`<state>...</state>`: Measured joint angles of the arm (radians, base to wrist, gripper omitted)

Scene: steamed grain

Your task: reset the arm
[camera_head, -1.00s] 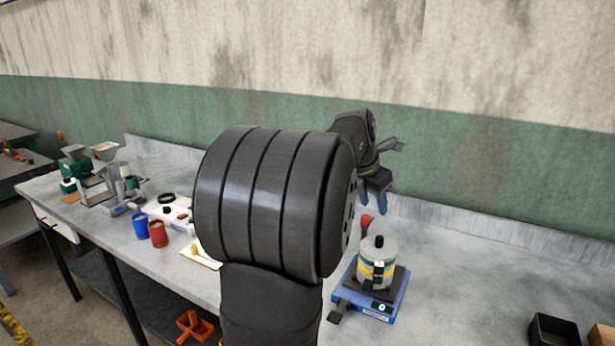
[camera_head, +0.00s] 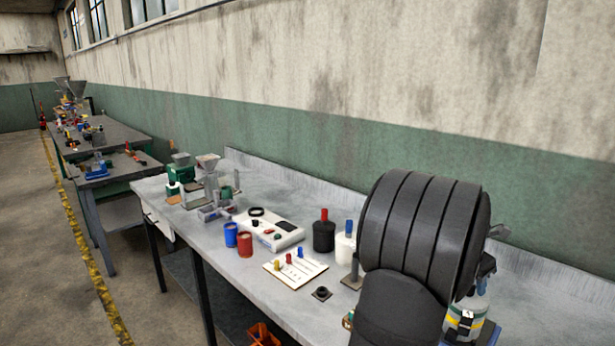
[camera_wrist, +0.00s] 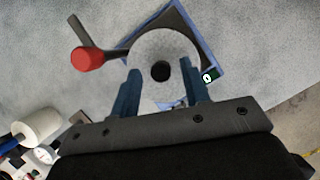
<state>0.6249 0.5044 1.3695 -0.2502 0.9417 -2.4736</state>
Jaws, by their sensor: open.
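My gripper (camera_wrist: 162,92) is open in the wrist view, with its two blue fingers apart and nothing between them. Beyond the fingertips is a round pale pot (camera_wrist: 160,48) with a black knob on its lid. The pot stands on a blue scale (camera_wrist: 207,56) with a small display. How far the fingers are above the pot I cannot tell. In the head view my dark arm hides most of the gripper and part of the pot (camera_head: 464,325), which shows yellow and green bands.
A red-ended handle (camera_wrist: 88,59) sticks out beside the pot. Left of my arm on the bench stand a black bottle (camera_head: 324,237), a white bottle (camera_head: 345,248), a peg board (camera_head: 296,268), a white device (camera_head: 283,233), a blue cup (camera_head: 231,235) and a red cup (camera_head: 245,244).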

